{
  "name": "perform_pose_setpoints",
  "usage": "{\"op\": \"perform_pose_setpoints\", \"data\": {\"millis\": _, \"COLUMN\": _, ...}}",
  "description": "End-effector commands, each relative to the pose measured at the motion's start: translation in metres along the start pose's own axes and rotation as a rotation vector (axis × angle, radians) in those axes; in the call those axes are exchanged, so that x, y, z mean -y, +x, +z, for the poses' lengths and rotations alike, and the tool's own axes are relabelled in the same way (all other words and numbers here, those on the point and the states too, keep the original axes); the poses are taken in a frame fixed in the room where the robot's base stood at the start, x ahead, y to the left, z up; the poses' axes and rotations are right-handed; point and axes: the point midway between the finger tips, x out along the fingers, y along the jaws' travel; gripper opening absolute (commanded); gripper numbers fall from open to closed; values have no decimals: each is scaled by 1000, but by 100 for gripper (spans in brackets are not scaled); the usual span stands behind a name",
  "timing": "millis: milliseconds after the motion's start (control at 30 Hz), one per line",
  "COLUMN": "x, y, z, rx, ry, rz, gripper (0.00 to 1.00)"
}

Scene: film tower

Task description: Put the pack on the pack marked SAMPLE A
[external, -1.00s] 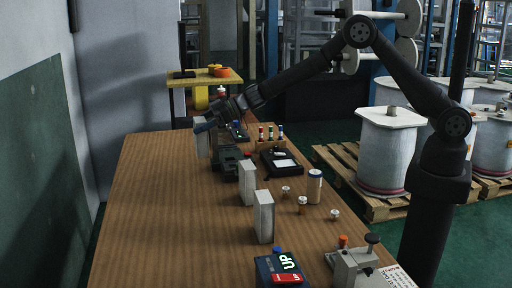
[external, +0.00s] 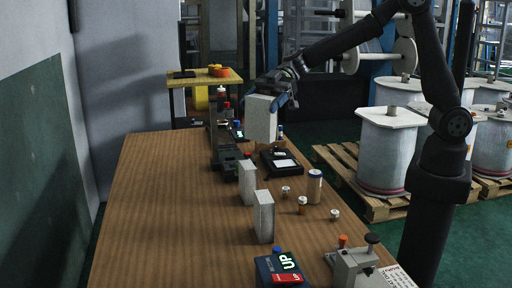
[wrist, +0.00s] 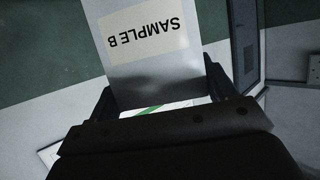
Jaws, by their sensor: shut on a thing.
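My gripper (external: 272,94) is shut on a pale grey box-shaped pack (external: 261,120), held in the air above the far part of the table. In the wrist view the held pack (wrist: 155,72) sits between the fingers, and its label reads SAMPLE B, upside down. Two similar pale packs stand upright on the table: one farther back (external: 247,183) and one nearer the camera (external: 263,217). Their labels do not show, so I cannot tell which is marked SAMPLE A. The held pack is apart from both.
A black device with a pale screen (external: 281,163) and a dark instrument (external: 226,165) lie near the held pack. A battery-like cylinder (external: 314,187) and small pots are right of the standing packs. A dark blue box (external: 279,268) stands in front. The table's left side (external: 165,215) is clear.

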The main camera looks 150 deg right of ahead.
Motion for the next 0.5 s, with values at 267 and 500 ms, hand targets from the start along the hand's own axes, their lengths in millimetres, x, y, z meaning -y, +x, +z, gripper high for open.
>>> {"op": "perform_pose_setpoints", "data": {"millis": 267, "x": 35, "y": 9, "z": -3, "rx": 5, "ry": -19, "rz": -65, "gripper": 45}}
{"op": "perform_pose_setpoints", "data": {"millis": 500, "x": 59, "y": 66, "z": 9, "rx": 6, "ry": -18, "rz": -66, "gripper": 45}}
